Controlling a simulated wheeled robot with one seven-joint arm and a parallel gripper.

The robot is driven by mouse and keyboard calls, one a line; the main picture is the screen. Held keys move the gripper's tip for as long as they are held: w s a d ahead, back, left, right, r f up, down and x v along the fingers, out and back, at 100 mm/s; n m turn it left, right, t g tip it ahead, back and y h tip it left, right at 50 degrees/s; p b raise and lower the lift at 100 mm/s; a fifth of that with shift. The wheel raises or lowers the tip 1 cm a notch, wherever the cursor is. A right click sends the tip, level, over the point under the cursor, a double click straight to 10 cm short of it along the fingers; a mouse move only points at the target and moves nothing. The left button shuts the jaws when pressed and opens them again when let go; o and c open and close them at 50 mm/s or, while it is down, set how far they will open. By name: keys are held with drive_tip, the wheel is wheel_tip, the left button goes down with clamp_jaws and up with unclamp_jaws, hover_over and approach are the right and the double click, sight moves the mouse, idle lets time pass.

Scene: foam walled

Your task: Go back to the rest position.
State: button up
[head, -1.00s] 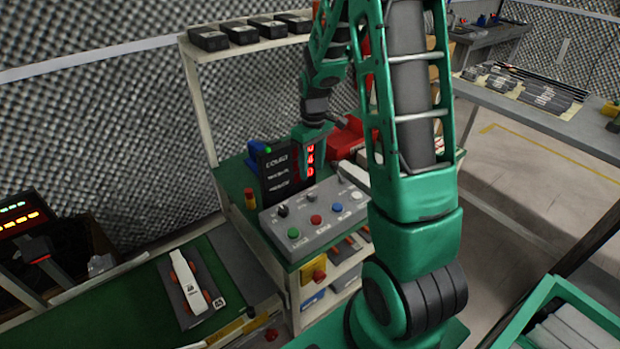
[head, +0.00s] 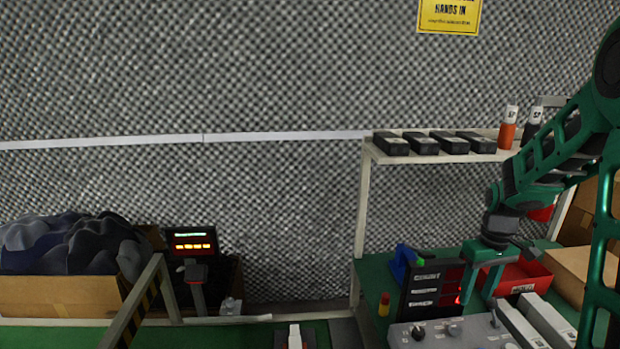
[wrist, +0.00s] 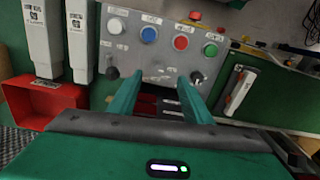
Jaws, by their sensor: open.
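My gripper (head: 483,277) is at the right of the head view, over the green workbench, beside the black display with red digits (head: 432,287). In the wrist view my gripper (wrist: 160,97) has its two green fingers spread apart with nothing between them. Beyond the fingertips is the grey control panel (wrist: 160,65) with blue, red and green buttons and black knobs. In the head view only the upper part of the control panel (head: 450,335) shows at the bottom edge.
A red bin (head: 525,278) and white boxes (head: 545,318) crowd my gripper's right. A shelf (head: 440,158) with several black boxes stands above the bench. A lit readout (head: 192,242) and a carton of dark cloth (head: 60,297) are at the left. Open wall space lies between.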

drive_tip(key=s+a+r+m, duration=0.1)
drive_tip(key=s+r+m, duration=0.3)
drive_tip(key=s, duration=0.9)
drive_tip(key=s+a+r+m, duration=0.2)
drive_tip(key=s+r, duration=0.4)
drive_tip(key=s, duration=0.7)
drive_tip(key=shift+s+m, duration=0.25)
drive_tip(key=shift+m, duration=0.65)
drive_tip(key=shift+a, duration=0.1)
drive_tip(key=shift+w+f, duration=0.25)
drive_tip(key=shift+w, duration=0.35)
